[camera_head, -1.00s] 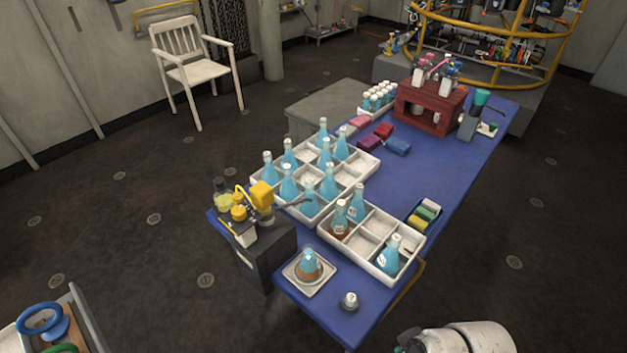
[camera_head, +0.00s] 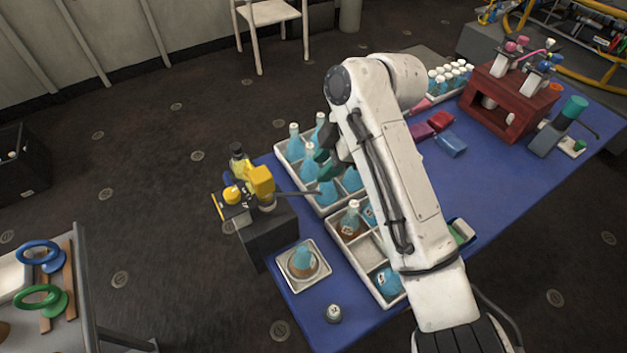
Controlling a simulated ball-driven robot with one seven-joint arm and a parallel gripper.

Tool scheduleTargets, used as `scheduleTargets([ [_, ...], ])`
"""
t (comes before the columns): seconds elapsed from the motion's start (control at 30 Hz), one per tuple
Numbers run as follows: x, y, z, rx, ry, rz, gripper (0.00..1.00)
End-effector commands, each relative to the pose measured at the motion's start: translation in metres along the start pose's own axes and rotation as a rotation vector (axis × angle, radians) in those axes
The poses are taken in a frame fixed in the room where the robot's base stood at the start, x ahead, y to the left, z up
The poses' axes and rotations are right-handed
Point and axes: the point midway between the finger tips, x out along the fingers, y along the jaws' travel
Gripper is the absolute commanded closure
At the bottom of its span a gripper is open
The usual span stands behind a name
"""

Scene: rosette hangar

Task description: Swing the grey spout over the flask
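The grey spout (camera_head: 300,193) is a thin tube reaching right from the yellow head (camera_head: 262,185) of a dispenser at the table's left corner. It points towards the flask trays, not over the single flask. That flask (camera_head: 302,259), bluish with a brown lower part, stands on a square white dish (camera_head: 321,270) near the front left edge, below the spout in the picture. My gripper (camera_head: 323,163), dark with green fingertips, hangs above the back flask tray, up and right of the spout. Its fingertips look apart with nothing held. My arm hides part of the trays.
White compartment trays (camera_head: 348,257) with blue flasks fill the table's left half. A small round capped object (camera_head: 334,313) stands at the front edge. A dark red stand (camera_head: 510,100) and a grey-green device (camera_head: 560,125) stand far right. Blue tabletop (camera_head: 480,185) is clear right of my arm.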

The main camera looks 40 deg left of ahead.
Motion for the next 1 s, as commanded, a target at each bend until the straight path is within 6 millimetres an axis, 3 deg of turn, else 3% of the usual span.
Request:
scheduleTargets([
  [0.53,0.088,-0.001,0.001,0.005,-0.001,-0.002,0.65],
  [0.7,0.099,-0.001,0.001,0.005,-0.001,0.000,0.65],
  [1.0,0.101,-0.001,0.001,0.005,-0.001,0.000,0.65],
])
